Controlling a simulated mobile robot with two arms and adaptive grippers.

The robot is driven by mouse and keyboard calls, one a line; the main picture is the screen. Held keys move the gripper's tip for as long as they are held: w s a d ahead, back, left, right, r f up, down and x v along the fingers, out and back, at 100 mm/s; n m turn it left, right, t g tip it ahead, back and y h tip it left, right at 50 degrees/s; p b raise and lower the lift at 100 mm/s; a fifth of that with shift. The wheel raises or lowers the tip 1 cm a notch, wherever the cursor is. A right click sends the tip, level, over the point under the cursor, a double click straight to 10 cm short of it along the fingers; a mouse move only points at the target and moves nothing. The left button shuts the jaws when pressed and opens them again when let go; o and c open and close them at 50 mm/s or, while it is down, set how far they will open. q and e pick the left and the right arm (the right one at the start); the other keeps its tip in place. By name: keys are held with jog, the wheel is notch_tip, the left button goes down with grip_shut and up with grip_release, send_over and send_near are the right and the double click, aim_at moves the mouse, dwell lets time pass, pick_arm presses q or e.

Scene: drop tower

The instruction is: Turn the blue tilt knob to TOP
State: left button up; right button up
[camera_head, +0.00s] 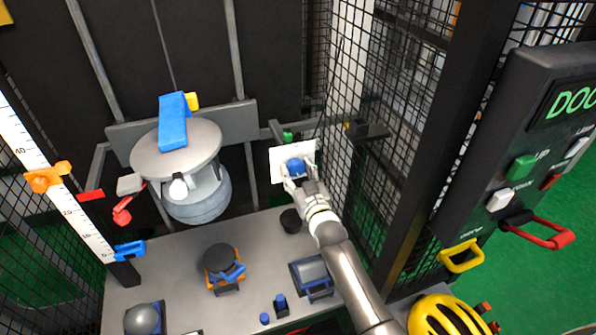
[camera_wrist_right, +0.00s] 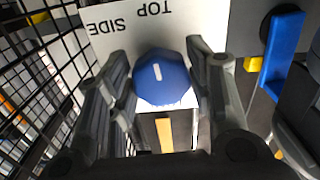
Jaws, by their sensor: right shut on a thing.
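The blue tilt knob (camera_head: 296,167) sits on a white plate (camera_head: 278,160) at the back of the bench, right of centre. In the right wrist view the knob (camera_wrist_right: 163,90) is faceted, with a short white mark near its upper middle. The mark leans slightly left at its top. The plate (camera_wrist_right: 115,45) there carries the upside-down words TOP and SIDE above the knob. My right gripper (camera_head: 294,181) reaches the knob from the front. Its fingers (camera_wrist_right: 160,78) are shut on the knob, one on each side. My left gripper is not in view.
A grey round drum head (camera_head: 160,150) with a blue lever (camera_head: 173,120) stands left of the knob. Wire mesh (camera_head: 345,110) rises close on the right. A dark bracket (camera_head: 368,130) juts out there. A control panel (camera_head: 510,150) stands at the far right.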

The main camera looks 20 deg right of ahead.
jog(key=shift+f+m, duration=0.2)
jog(key=shift+m, duration=0.3)
jog(key=o, duration=0.8)
jog(key=shift+o, duration=0.9)
jog(key=shift+r, duration=0.15)
jog(key=shift+s, duration=0.1)
jog(key=s, duration=1.2)
jog(key=shift+d, duration=0.2)
